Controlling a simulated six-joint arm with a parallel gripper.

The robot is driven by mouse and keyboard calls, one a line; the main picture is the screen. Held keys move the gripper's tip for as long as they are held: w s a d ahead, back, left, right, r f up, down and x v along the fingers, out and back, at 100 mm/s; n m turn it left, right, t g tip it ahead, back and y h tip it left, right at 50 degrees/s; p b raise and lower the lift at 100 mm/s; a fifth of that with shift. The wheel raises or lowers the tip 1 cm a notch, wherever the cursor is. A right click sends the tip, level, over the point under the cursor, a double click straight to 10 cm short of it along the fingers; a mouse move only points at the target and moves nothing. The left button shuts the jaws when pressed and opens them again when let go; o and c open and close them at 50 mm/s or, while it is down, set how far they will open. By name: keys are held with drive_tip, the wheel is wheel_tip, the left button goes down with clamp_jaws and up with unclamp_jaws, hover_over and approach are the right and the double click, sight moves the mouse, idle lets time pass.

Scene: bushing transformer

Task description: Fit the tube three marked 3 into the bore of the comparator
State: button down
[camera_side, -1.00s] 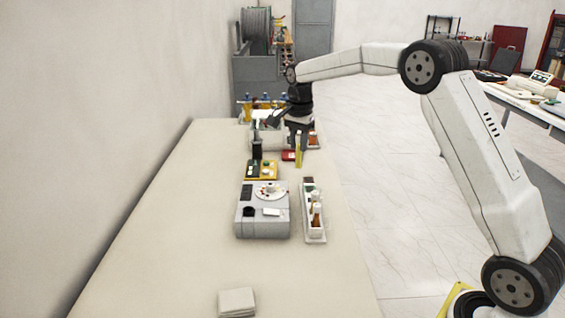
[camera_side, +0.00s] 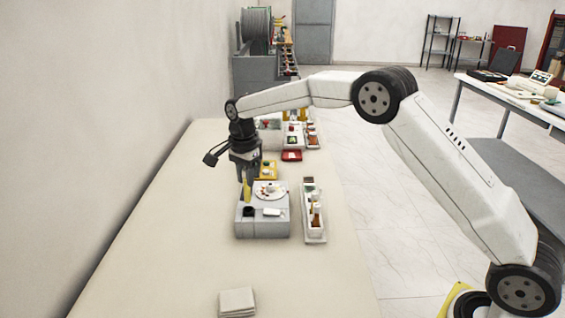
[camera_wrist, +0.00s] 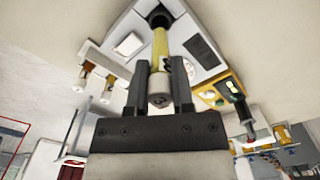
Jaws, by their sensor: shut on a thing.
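My gripper (camera_side: 247,174) is shut on a yellow tube (camera_side: 247,188) and holds it upright over the comparator. The tube also shows in the wrist view (camera_wrist: 160,45), with a pale near end and a dark mark that I cannot read clearly. The comparator (camera_side: 262,230) is a grey box with a dark panel, a round dial plate and a white square on top. Its dark round bore (camera_side: 249,211) is at the front left of the top. In the wrist view the tube's far end lines up near the bore (camera_wrist: 159,18); I cannot tell the gap between them.
A white tray (camera_side: 314,238) with bottles stands right of the comparator. A yellow tray (camera_side: 268,170) and a red tray (camera_side: 291,156) lie behind it, with bins further back. A white stack (camera_side: 237,301) lies at the front. The table's left side is clear.

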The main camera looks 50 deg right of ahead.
sight(248, 202)
drive_tip(key=shift+f, duration=3.9)
drive_tip(key=shift+f, duration=0.1)
drive_tip(key=shift+c, duration=2.4)
unclamp_jaws()
wheel_tip(248, 202, up, 12)
drive_tip(key=shift+r, duration=0.15)
